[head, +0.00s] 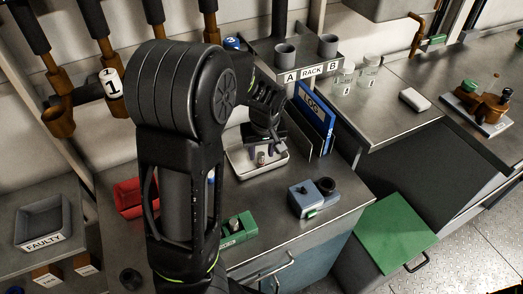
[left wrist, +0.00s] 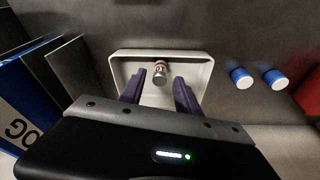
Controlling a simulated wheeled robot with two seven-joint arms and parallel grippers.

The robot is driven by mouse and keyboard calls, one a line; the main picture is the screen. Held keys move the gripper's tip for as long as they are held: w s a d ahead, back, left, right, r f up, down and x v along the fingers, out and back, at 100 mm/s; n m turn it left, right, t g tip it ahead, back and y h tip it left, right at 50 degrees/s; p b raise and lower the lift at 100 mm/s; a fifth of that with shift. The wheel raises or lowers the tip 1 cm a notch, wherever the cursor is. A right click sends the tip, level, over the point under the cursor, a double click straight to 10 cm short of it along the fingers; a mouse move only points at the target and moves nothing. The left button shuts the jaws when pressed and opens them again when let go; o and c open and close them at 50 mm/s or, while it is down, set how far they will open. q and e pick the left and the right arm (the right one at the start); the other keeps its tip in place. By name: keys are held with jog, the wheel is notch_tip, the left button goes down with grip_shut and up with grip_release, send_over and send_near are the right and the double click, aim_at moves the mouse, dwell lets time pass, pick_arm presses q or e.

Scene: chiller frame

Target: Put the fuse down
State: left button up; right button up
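A small metal fuse (left wrist: 160,74) with a reddish band near its end is in the pale shallow tray (left wrist: 204,66). In the head view the fuse (head: 261,158) appears upright over the floor of the tray (head: 240,168). My left gripper (head: 265,150) points down over the tray. In the left wrist view its two dark purple fingers (left wrist: 161,92) are apart, with the fuse between their tips and visible gaps on both sides. Whether the fuse's lower end rests on the tray floor is hard to tell. My right gripper is in neither view.
A blue-grey device (head: 306,197), a green block (head: 237,230) and a red bin (head: 128,197) are on the bench. A rack (head: 312,72) stands behind. Two blue-capped cylinders (left wrist: 258,78) lie beside the tray.

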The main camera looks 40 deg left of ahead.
pick_arm(q)
jog(key=p+v, duration=0.4)
jog(key=v, duration=0.8)
dwell(0.6)
